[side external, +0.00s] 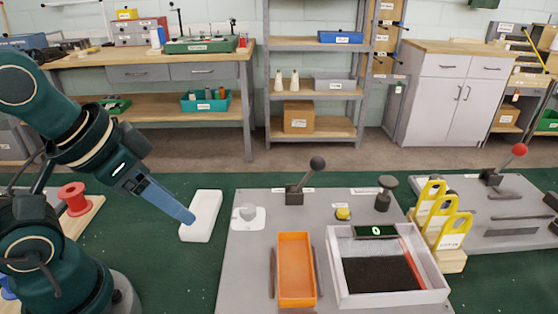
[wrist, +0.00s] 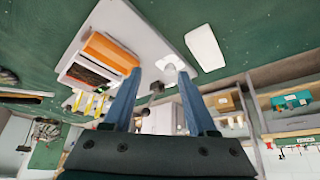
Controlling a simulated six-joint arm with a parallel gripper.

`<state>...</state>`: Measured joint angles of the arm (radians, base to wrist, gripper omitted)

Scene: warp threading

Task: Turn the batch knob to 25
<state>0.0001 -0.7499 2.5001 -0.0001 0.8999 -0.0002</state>
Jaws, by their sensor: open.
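A pale round knob (side external: 248,212) sits on a white plate at the left back of the grey work panel (side external: 240,280); I take it as the batch knob. Any marks on its dial are too small to read. It also shows in the wrist view (wrist: 170,68), between my fingertips in the picture but apart from them. A small dark display (side external: 376,231) on the panel's tray reads 0 in green. My gripper (side external: 190,218) is left of the knob, over the white block. In the wrist view my gripper (wrist: 158,73) is open and empty.
A white block (side external: 201,228) lies left of the panel. The panel carries a black-ball lever (side external: 317,163), a yellow button (side external: 343,213), a black-topped post (side external: 384,185), an orange tray (side external: 296,265) and a pale tray (side external: 338,293) of dark grains. Yellow loops (side external: 455,228) stand right.

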